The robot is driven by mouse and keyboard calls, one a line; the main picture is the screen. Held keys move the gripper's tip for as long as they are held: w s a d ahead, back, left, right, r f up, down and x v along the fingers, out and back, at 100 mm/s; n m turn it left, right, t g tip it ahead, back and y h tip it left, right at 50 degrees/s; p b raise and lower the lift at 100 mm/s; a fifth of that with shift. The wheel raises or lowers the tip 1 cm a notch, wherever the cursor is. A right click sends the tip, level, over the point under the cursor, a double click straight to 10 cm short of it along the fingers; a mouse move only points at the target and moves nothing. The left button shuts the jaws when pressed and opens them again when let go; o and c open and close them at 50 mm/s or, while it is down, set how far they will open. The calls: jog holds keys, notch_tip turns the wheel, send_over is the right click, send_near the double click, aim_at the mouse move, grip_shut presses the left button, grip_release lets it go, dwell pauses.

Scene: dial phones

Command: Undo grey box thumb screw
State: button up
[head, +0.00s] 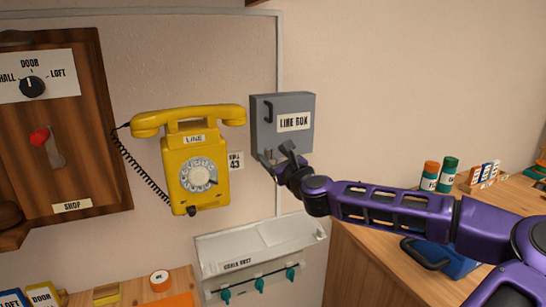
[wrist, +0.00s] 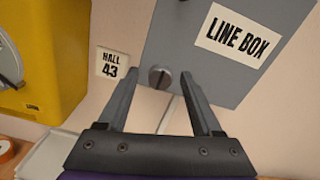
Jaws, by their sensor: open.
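The grey box (head: 283,123), labelled LINE BOX, is mounted on the wall right of the yellow phone. It also shows in the wrist view (wrist: 190,45), tilted in the picture. The thumb screw (wrist: 160,77) is a round slotted metal head at the box's lower corner. In the head view the screw is hidden or too small to make out behind my gripper. My gripper (head: 280,158) is at the box's lower edge. In the wrist view its two fingers (wrist: 160,82) are open, one on each side of the screw, with visible gaps. I cannot tell how deep they reach.
The yellow phone (head: 198,172) hangs left of the box, with a HALL 43 tag (wrist: 110,65) between them. A white tray (head: 260,250) with teal knobs is below. A wooden bench (head: 370,270) with bottles and a blue case (head: 440,256) stands at right.

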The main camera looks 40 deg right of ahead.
jog(key=shift+w, duration=0.15)
grip_shut()
